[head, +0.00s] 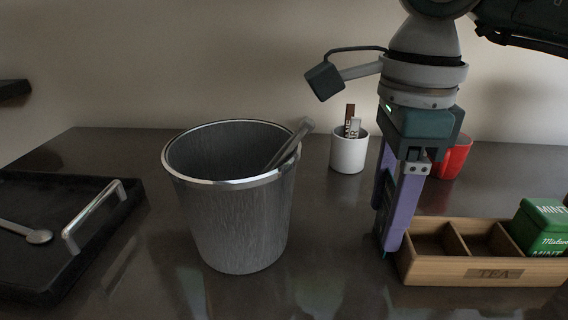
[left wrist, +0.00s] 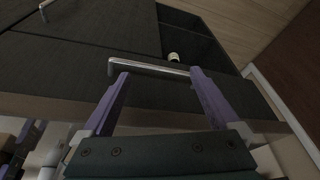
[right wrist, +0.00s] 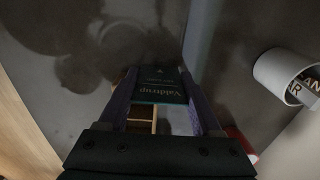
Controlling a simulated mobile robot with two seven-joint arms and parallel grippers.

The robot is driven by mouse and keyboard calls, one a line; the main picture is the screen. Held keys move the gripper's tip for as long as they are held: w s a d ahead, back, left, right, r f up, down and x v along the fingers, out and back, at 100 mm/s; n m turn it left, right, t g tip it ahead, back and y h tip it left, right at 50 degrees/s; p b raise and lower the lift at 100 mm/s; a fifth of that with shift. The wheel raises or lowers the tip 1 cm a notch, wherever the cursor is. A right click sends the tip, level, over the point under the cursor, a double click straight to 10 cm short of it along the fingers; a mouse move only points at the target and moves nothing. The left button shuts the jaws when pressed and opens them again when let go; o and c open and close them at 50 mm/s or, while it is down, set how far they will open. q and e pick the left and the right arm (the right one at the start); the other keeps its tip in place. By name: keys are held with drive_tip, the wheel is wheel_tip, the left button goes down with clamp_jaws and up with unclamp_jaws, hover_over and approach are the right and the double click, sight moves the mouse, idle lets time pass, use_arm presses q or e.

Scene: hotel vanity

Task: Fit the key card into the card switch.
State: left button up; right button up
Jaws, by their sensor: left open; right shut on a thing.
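The key card (right wrist: 160,87) is dark teal with "Valdrup" printed on it. In the right wrist view it sits between the fingertips of my right gripper (right wrist: 160,76), which is shut on it. In the head view my right gripper (head: 390,248) points down over the counter, at the left end of the wooden tea box; the card is hardly visible there. My left gripper (left wrist: 160,78) is open and empty, seen only in the left wrist view, near a metal bar handle (left wrist: 150,69) on a dark front. I cannot make out the card switch in any view.
The tea box (head: 480,273) holds a green mint tin (head: 541,228). A white cup (head: 348,155) with sachets and a red mug (head: 453,157) stand behind. A grey bucket (head: 235,225) with tongs and a black tray (head: 100,250) stand left. Counter between bucket and gripper is clear.

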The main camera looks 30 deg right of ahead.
drive_tip(key=shift+f, duration=0.1)
drive_tip(key=o, duration=1.4)
